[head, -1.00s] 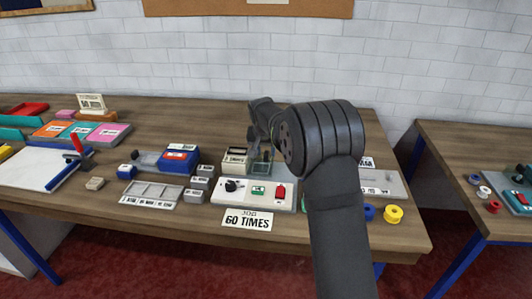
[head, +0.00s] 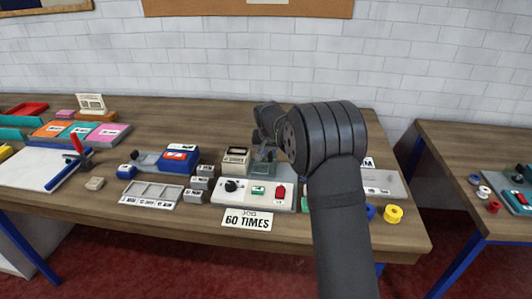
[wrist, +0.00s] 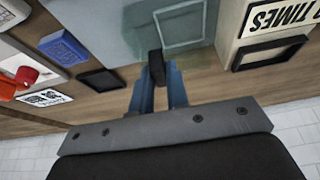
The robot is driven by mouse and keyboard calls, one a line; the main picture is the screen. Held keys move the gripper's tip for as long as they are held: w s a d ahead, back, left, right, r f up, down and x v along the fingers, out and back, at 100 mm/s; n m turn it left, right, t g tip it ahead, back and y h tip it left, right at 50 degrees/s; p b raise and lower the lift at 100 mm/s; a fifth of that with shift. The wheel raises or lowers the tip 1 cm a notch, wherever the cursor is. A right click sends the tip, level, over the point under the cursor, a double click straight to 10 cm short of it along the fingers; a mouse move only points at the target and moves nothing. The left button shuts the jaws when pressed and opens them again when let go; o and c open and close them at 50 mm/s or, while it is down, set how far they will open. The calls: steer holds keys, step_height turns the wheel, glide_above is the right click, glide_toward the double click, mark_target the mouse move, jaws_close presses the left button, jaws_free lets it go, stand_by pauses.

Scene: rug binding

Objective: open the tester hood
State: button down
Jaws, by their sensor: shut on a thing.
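The tester (head: 236,192) is a pale console on the bench with a black knob, a green button and a red switch. Its hood (wrist: 125,22) shows in the wrist view as a clear greyish panel, with a pale green square outline visible through it. My gripper (wrist: 157,82) is shut on the hood's small dark handle (wrist: 156,62) at the panel's near edge. In the head view my wrist partly hides the hood, and I cannot tell exactly how far it is tilted.
A beige counter box (head: 235,158) stands close to the left of the hood. A "60 TIMES" card (head: 247,219) lies in front of the tester. Grey blocks (head: 203,183) and a blue device (head: 178,158) stand to the left. A yellow spool (head: 393,214) sits at the right front.

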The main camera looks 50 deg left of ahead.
steer(key=w+d, duration=0.4)
steer(key=shift+w+d, duration=0.3)
steer(key=shift+w, duration=0.05)
steer(key=c, duration=1.4)
jaws_free()
steer(key=shift+s+r, duration=0.1)
steer(key=v, duration=1.7)
steer(key=shift+r, duration=0.1)
